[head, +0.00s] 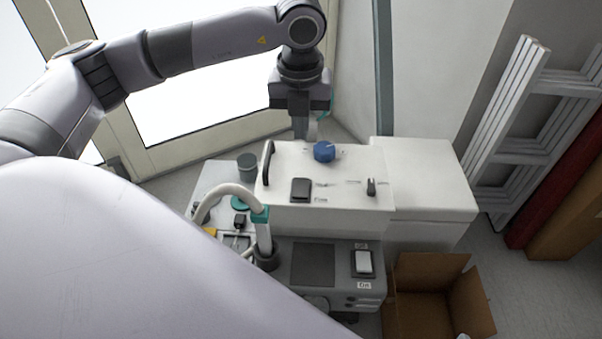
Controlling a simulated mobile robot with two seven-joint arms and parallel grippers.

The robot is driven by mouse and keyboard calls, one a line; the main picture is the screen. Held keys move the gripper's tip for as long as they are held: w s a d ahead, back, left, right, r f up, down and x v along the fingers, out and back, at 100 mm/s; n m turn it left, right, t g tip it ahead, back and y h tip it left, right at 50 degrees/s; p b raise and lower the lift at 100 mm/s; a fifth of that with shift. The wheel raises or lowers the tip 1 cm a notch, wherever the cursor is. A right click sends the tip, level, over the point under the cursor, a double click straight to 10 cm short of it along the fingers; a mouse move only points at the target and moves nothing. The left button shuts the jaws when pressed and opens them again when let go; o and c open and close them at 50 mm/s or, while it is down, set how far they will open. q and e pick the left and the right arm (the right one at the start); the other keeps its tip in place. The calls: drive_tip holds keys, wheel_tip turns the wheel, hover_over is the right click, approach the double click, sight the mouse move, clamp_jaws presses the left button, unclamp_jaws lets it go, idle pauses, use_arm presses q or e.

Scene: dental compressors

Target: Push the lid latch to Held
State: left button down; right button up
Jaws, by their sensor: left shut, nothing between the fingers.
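A white machine housing (341,205) stands in the middle of the head view. On its top sit a blue knob (324,151), a black rocker switch (301,189) and a small dark lever (371,187) near the right side. The lever has small labels beside it, too small to read; it may be the lid latch, but I cannot confirm this. My left gripper (306,132) points down at the back edge of the housing, behind and left of the blue knob. It is shut and empty, well apart from the lever. My right gripper is out of view.
A black handle (266,162) rises at the housing's left side. A pale hose (222,190) loops in front, by a grey unit with a light switch (363,262). A white box (427,180) adjoins on the right. An open cardboard box (430,300) and a ladder (510,120) stand right.

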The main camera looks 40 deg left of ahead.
use_arm(q)
drive_tip(key=b, duration=0.4)
approach(302, 182)
drive_tip(key=f, duration=0.5)
drive_tip(key=shift+w+a+f, duration=0.1)
drive_tip(key=shift+w+a, duration=0.15)
drive_tip(key=shift+w+f, duration=0.15)
drive_tip(key=shift+f, duration=0.65)
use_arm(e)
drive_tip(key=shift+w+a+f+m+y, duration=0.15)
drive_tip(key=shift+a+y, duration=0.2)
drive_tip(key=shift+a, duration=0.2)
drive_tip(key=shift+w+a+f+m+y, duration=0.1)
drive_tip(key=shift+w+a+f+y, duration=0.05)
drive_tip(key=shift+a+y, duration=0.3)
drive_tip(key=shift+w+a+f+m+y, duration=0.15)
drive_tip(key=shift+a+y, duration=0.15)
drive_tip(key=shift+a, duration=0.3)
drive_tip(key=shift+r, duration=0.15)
